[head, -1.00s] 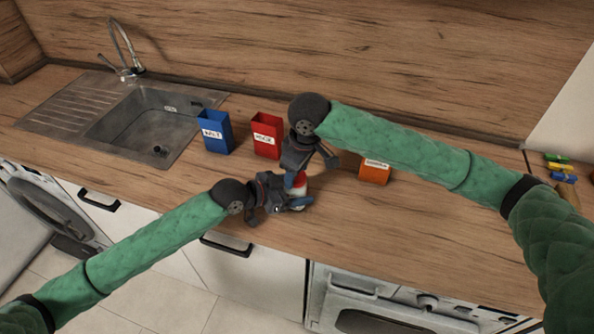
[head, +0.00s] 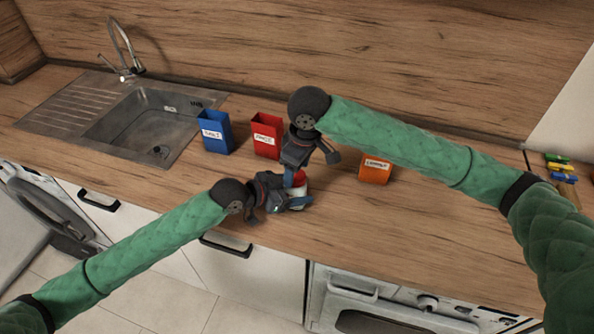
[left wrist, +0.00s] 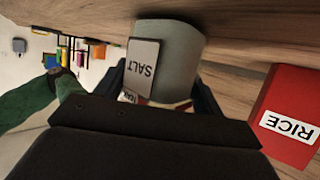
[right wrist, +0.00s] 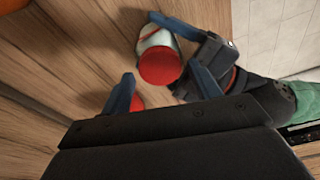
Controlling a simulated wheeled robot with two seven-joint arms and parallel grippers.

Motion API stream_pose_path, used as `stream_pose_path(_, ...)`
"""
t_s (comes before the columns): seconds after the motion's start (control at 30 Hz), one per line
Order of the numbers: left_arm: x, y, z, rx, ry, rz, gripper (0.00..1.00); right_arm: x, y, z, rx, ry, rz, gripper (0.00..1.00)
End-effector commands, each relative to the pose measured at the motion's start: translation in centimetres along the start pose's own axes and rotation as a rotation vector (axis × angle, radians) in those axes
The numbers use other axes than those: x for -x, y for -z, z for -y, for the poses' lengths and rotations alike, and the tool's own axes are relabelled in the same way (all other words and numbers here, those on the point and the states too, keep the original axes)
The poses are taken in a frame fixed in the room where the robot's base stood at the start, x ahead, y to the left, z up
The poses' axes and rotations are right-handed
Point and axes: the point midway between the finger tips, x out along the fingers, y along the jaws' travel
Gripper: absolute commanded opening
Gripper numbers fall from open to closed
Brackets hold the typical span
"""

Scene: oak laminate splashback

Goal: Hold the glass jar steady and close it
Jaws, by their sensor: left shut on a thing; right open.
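The jar (head: 300,191) stands near the front of the counter, pale-bodied with a red lid (right wrist: 160,68) on top. I cannot tell how tightly the lid sits. My left gripper (head: 287,196) is shut around the jar's body from the left. In the left wrist view the jar (left wrist: 182,48) appears inverted, with a SALT label (left wrist: 141,68); its lid end is mostly hidden by the gripper. My right gripper (head: 313,168) is open above the jar, its two blue fingers apart; in the right wrist view the lid shows between them.
A blue box (head: 215,133), a red RICE box (head: 266,137) and an orange box (head: 375,171) stand behind the jar. A sink (head: 150,122) is at the left. Colourful small items (head: 560,167) lie at the far right.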

Motion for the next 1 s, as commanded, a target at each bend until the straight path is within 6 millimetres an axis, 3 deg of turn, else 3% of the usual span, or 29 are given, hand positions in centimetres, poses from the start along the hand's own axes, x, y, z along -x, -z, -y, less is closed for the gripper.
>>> stream_pose_path(0.03, -0.2, -0.4, -0.2, 0.003, -0.004, 0.006, 0.05, 1.1, 0.5, 0.2, 0.006, 0.000, -0.013, 0.70)
stream_pose_path(0.2, -0.2, -0.4, -0.2, 0.003, -0.004, 0.007, 0.05, 2.8, 0.7, 0.1, 0.004, 0.000, -0.012, 0.70)
stream_pose_path(0.47, -0.1, -0.4, -0.2, 0.003, -0.003, 0.006, 0.05, 3.0, 0.6, 0.0, 0.002, -0.001, -0.008, 0.70)
stream_pose_path(0.53, -0.1, -0.4, -0.2, 0.003, -0.003, 0.006, 0.05, 3.0, 0.6, 0.0, 0.002, -0.002, -0.008, 0.59)
stream_pose_path(0.63, -0.1, -0.3, -0.2, 0.003, -0.003, 0.006, 0.05, 3.5, 0.8, -0.2, 0.003, -0.010, -0.013, 0.59)
stream_pose_path(1.0, -0.1, -0.3, -0.1, 0.002, -0.002, 0.006, 0.05, 8.0, 2.8, -2.1, 0.037, -0.109, -0.027, 0.59)
